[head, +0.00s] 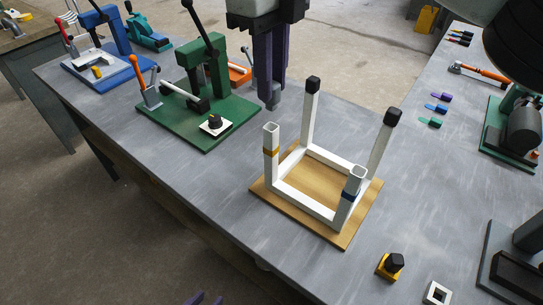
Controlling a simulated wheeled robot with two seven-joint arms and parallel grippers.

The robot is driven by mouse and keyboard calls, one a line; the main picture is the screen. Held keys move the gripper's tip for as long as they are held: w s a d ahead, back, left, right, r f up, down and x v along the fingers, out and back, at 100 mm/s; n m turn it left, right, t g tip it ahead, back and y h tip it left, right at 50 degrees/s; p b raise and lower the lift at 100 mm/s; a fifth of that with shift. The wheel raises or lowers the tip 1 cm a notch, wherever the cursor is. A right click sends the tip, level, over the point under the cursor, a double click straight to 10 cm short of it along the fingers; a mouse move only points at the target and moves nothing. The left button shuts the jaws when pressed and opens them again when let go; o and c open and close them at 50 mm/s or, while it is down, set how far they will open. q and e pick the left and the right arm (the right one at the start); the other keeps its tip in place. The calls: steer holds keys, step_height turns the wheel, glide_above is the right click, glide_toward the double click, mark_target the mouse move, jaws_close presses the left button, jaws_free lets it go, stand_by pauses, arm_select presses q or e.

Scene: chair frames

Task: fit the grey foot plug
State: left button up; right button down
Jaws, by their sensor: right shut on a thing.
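A white chair frame (305,205) lies upside down on a wooden board (343,240), legs pointing up. The far-left and right legs carry black caps. My right gripper (271,92) hangs from the top, left of the far-left leg, apart from the frame. It is shut on a small piece, probably the grey foot plug, mostly hidden by the fingers.
A green press (185,120) with a black plug on a white plate (215,124) stands left; a blue press (110,65) is beyond. Coloured pieces (437,108) lie farther right.

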mark_target(271, 109)
steer(key=shift+f, duration=0.15)
stand_by(0.4)
steer(key=shift+p, duration=0.3)
steer(key=shift+f+b, duration=0.7)
steer(key=shift+f, duration=0.95)
steer(key=shift+p, duration=0.55)
steer(key=shift+f, duration=0.15)
steer(key=shift+f+b, duration=0.75)
steer(key=shift+f, duration=0.3)
